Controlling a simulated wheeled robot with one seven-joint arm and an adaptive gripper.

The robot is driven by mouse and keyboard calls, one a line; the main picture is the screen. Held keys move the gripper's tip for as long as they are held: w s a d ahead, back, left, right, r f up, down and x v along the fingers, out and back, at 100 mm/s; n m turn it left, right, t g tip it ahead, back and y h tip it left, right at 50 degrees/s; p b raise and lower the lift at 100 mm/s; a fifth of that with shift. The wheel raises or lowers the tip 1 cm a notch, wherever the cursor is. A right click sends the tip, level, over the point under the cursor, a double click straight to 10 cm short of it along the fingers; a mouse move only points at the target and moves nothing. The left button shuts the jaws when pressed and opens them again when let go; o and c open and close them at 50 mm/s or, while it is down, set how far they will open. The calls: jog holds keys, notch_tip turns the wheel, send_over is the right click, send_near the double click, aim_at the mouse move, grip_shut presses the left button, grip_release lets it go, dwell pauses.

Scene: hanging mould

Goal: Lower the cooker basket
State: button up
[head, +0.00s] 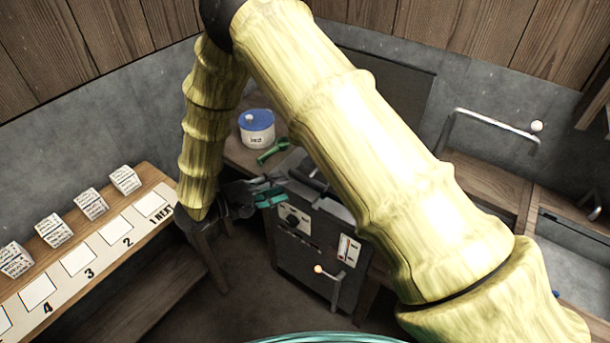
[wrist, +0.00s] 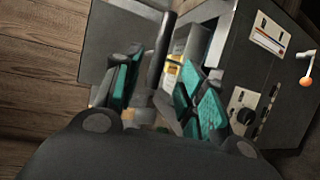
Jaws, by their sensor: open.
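The grey cooker (head: 315,250) stands on the floor at the middle, with a dial, a gauge label and an orange-knobbed lever on its front. Its front also shows in the wrist view (wrist: 265,85) at the right. My gripper (head: 268,190) is open at the cooker's top left, its teal pads apart. In the wrist view my gripper (wrist: 162,85) has a dark bar (wrist: 158,60) between its fingers. The bar looks like a handle, and I cannot tell whether the fingers touch it. The basket itself is not clearly seen; my arm hides part of the cooker's top.
A white tub with a blue lid (head: 257,128) and a green tool (head: 272,151) lie on the wooden counter behind. A numbered shelf (head: 100,245) with several small paper-wrapped blocks is at left. A metal rail (head: 490,122) and a sink-like trough (head: 575,250) are at right.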

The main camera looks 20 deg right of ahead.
aim_at(303, 180)
jog(key=p+x, duration=0.3)
jog(key=x, duration=0.5)
jog(key=shift+s+r, duration=0.1)
jog(key=shift+x, duration=0.8)
grip_shut()
